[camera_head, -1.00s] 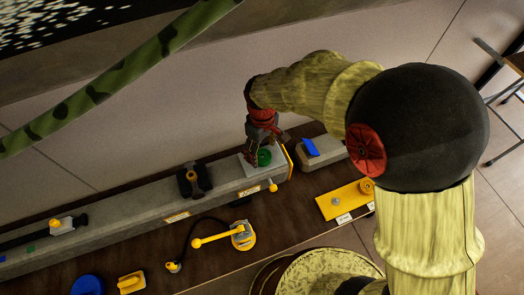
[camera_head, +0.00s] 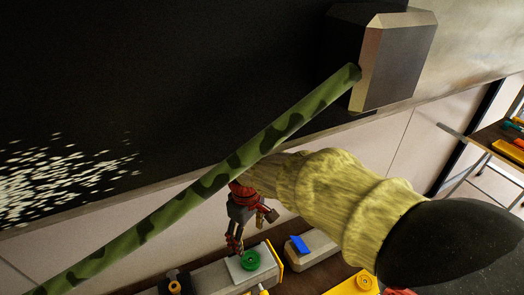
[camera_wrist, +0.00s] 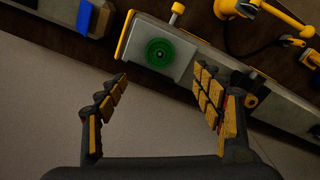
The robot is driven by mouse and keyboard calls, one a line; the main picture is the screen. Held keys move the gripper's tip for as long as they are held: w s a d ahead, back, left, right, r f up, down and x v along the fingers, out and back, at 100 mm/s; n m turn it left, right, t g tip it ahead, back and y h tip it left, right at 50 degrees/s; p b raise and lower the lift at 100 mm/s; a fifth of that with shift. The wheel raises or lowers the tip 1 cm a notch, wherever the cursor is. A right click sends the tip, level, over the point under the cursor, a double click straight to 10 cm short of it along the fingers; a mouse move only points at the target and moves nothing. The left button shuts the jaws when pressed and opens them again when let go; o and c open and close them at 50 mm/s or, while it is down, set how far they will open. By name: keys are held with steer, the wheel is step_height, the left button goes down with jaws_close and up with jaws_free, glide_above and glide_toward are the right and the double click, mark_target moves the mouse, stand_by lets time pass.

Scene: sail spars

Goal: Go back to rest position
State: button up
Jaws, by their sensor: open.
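My gripper (camera_head: 236,243) is open and empty in the head view, hanging above the near-right end of the long grey beam (camera_head: 208,277). In the wrist view my gripper (camera_wrist: 160,95) shows its two fingers spread wide, with nothing between their tips. A round green piece (camera_head: 250,260) sits on a light plate at the beam's end, just beyond the fingers; it also shows in the wrist view (camera_wrist: 160,53). My gripper is apart from the green piece.
A green camouflage pole (camera_head: 190,185) crosses the head view close to my arm, ending at a grey block (camera_head: 392,62). A grey block with a blue piece (camera_head: 299,244) stands right of the beam. A yellow plate (camera_head: 355,286) is at the bottom. A side table (camera_head: 505,140) stands at right.

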steer(key=s+d+r+m+t+b, duration=0.1)
steer(key=s+d+r+m+t, duration=0.1)
steer(key=d, duration=0.7)
steer(key=s+d+r+m+t+b, duration=0.1)
steer(key=s+d+r+m, duration=0.4)
steer(key=s+d, duration=0.2)
steer(key=s+d+r+m+t+b, duration=0.1)
steer(key=s+d+r+m+t, duration=0.1)
steer(key=d, duration=0.9)
steer(key=s+r+m, duration=0.1)
steer(key=s+m, duration=0.1)
steer(key=s, duration=0.1)
steer(key=shift+s+r+m+t, duration=0.2)
steer(key=shift+s+m+t, duration=0.05)
steer(key=shift+m+t, duration=0.05)
steer(key=shift+c, duration=0.4)
